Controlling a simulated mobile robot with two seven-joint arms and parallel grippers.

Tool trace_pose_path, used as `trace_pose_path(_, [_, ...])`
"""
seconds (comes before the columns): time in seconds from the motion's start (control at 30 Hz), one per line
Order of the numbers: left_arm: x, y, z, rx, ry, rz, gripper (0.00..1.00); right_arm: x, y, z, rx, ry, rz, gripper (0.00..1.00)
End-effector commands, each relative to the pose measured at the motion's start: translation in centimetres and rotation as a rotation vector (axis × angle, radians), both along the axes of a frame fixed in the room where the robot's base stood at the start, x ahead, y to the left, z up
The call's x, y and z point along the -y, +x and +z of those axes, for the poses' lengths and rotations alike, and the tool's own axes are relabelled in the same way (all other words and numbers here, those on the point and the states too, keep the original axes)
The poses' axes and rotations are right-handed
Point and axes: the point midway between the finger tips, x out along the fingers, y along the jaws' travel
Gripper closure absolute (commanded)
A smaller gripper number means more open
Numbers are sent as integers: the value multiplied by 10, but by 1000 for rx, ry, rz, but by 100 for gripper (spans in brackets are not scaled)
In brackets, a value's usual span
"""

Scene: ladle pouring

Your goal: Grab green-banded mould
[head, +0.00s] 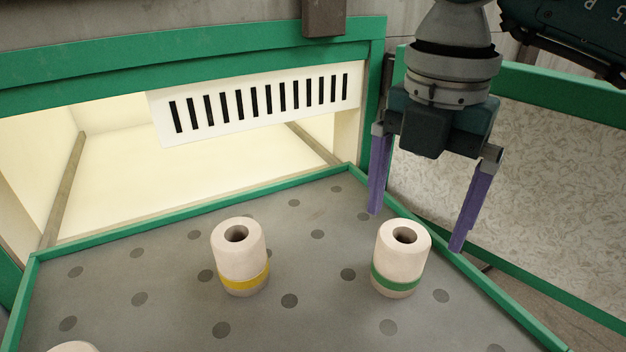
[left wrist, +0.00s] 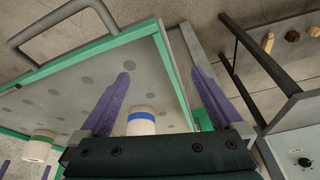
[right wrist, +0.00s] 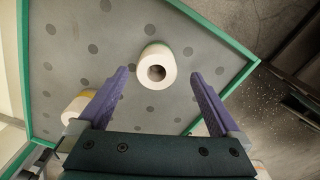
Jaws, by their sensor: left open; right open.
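The green-banded mould (head: 401,265), a pale cylinder with a hole in its top, stands upright on the grey perforated tray in the head view. My right gripper (head: 414,231) is open and empty, pointing down, with its purple fingers above and behind this mould. In the right wrist view a mould (right wrist: 153,59) shows ahead between the open fingers (right wrist: 159,73); its band is hard to read there. My left gripper (left wrist: 160,73) is open and empty in the left wrist view and out of the head view. A blue-banded mould (left wrist: 140,125) shows between its fingers.
A yellow-banded mould (head: 240,250) stands left of the green-banded one. Another mould top (head: 73,347) is cut off at the bottom left. The tray (head: 170,295) has a raised green rim. A lit, slotted cabinet opening (head: 260,105) stands behind.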

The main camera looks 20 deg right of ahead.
Motion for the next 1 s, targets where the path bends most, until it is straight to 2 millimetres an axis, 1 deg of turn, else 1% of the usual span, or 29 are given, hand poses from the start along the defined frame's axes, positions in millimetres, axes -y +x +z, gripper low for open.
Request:
trace_pose_path(0.03, [0,0,-1,0,0,0,0,-1,-1,-9,-3,2,0,0])
trace_pose_path(0.1, [0,0,-2,0,0,0,0,-1,0,-17,-2,4,1,0])
trace_pose_path(0.27, [0,0,-3,-1,0,0,0,-2,0,-31,-2,4,2,0])
trace_pose_path(0.4, [0,0,-5,-1,1,-1,0,-2,3,-54,-3,5,2,0])
trace_pose_path(0.5, [0,0,-7,-1,1,-1,0,-3,3,-68,-3,6,5,0])
trace_pose_path(0.6, [0,0,-7,-1,1,-1,0,-2,3,-74,0,4,4,0])
trace_pose_path(0.8, [0,0,-7,-1,1,-1,0,-2,3,-74,1,5,5,0])
trace_pose_path(0.83, [0,0,-7,-1,1,-1,0,-2,3,-74,1,5,5,1])
trace_pose_path(0.87, [0,0,-7,-1,1,-1,0,-2,3,-74,1,5,5,5])
trace_pose_path(1.0, [0,0,-7,-2,2,-1,0,-2,3,-74,1,5,6,20])
